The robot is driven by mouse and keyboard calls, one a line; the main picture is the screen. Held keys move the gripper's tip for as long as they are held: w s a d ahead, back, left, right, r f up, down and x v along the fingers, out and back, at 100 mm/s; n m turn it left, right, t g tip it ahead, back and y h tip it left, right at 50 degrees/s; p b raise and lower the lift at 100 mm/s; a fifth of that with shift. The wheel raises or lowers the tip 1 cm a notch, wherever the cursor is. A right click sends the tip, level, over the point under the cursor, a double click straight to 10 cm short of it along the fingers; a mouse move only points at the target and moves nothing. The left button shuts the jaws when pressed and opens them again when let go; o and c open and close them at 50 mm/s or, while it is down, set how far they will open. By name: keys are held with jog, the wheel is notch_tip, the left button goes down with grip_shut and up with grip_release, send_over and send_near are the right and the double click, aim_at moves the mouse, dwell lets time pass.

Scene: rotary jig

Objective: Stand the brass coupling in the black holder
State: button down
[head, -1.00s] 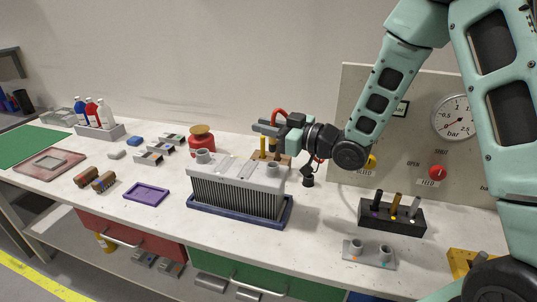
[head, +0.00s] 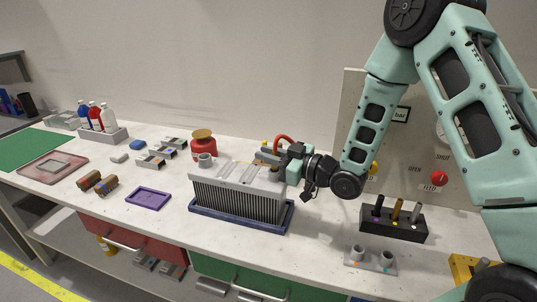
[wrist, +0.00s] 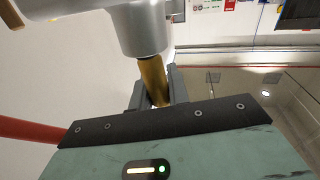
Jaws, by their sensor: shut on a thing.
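My gripper (head: 266,155) is low at the back right of the grey finned block, near its right-hand port. In the wrist view its dark fingers (wrist: 155,95) are shut on a brass cylinder (wrist: 153,80), which I take as the brass coupling. A large grey cylinder in front hides the coupling's far end, and I cannot tell whether they touch. The black holder (head: 377,228) stands on the bench at the right. A black, a brass-brown and a light grey peg stand up from it, above coloured dots.
The finned block (head: 240,203) sits in a blue tray (head: 284,222) beside my gripper. A grey plate with two sockets (head: 371,262) lies in front of the holder. A gauge panel (head: 408,150) rises behind. A red canister (head: 204,148) stands left of the gripper. Some bench between block and holder is clear.

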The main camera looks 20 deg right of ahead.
jog(key=shift+f+b, duration=0.35)
jog(key=shift+f, duration=0.05)
jog(key=c, duration=1.3)
grip_release()
jog(key=shift+r, duration=0.1)
jog(key=shift+c, duration=0.2)
